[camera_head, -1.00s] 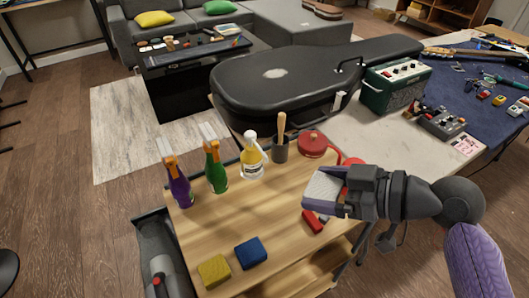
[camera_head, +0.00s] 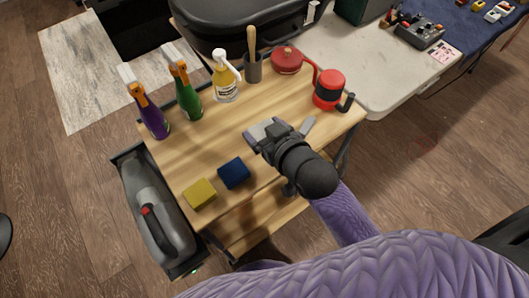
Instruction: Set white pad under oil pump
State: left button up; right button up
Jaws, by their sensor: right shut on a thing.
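My right gripper (camera_head: 266,134) is low over the middle of the wooden cart top, shut on the white pad (camera_head: 262,127). Only part of the pad shows; the gripper covers the rest. I cannot tell whether the pad touches the wood. A bottle with yellow contents and a white pump head (camera_head: 225,80), which looks like the oil pump, stands upright at the back of the cart, behind and left of the gripper. The pad is apart from it. My left gripper is not in view.
Purple (camera_head: 149,115) and green (camera_head: 185,92) spray bottles stand left of the pump bottle. A dark cup (camera_head: 253,68), a red can (camera_head: 286,60) and a red-black jar (camera_head: 330,90) stand to its right. Yellow (camera_head: 200,193) and blue (camera_head: 234,173) blocks lie in front. Wood left of the gripper is clear.

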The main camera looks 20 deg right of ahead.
notch_tip(320, 180, down, 7)
jog(key=b, duration=0.2)
jog(key=shift+f+b, duration=0.2)
jog(key=shift+b, duration=0.2)
jog(key=shift+f, duration=0.1)
jog(key=o, duration=0.8)
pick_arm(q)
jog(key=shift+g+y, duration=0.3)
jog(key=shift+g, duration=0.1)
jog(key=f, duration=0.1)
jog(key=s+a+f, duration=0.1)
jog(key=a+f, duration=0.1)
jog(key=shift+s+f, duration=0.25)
pick_arm(e)
jog(key=shift+o, duration=0.6)
